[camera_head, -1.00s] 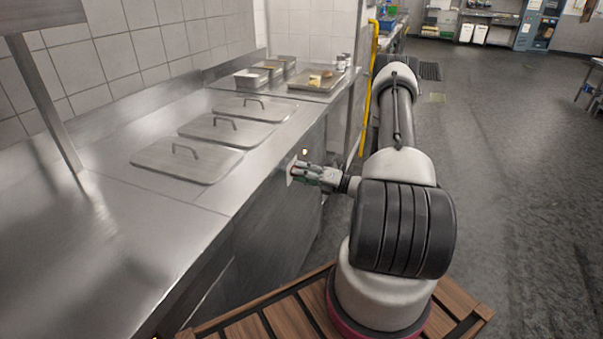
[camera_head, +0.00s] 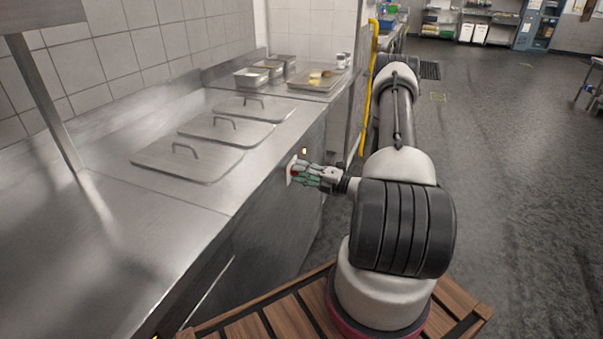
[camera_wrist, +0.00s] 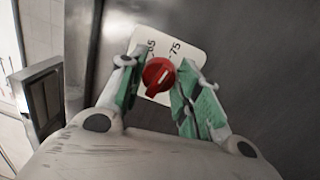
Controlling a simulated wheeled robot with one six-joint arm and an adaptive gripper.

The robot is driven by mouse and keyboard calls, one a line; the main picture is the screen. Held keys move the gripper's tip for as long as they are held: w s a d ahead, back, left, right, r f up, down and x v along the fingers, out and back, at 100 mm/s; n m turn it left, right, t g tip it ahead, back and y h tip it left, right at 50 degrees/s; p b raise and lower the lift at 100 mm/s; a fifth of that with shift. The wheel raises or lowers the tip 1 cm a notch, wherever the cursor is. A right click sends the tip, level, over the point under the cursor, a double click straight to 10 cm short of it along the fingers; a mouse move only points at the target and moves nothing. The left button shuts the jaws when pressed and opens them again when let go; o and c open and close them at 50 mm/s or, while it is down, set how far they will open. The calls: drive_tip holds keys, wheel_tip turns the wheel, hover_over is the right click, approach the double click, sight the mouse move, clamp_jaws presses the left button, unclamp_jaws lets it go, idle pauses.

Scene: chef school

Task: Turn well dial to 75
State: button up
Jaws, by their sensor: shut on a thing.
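The well dial is a round red knob (camera_wrist: 158,76) on a white plate (camera_wrist: 184,38) fixed to the front of the steel counter. The plate shows tilted in the wrist view, with the printed marks 65 and 75 above the knob. A raised bar runs across the knob; its exact setting is too small to read. My gripper (camera_wrist: 157,90) is shut on the knob, with one green-padded finger on each side. In the head view my gripper (camera_head: 304,173) reaches left to the counter front, where the plate's edge (camera_head: 289,172) shows and the knob is mostly hidden.
Several lidded wells (camera_head: 188,158) sit in the steel countertop (camera_head: 140,235) above the dial. Trays (camera_head: 316,80) of food stand at its far end. Open floor (camera_head: 510,180) lies to the right.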

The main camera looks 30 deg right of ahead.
drive_tip(key=o, duration=1)
drive_tip(key=shift+o, duration=0.2)
drive_tip(key=shift+s+d, duration=0.1)
drive_tip(key=v, duration=1.1)
drive_tip(key=shift+s+d, duration=0.25)
drive_tip(key=shift+s, duration=0.05)
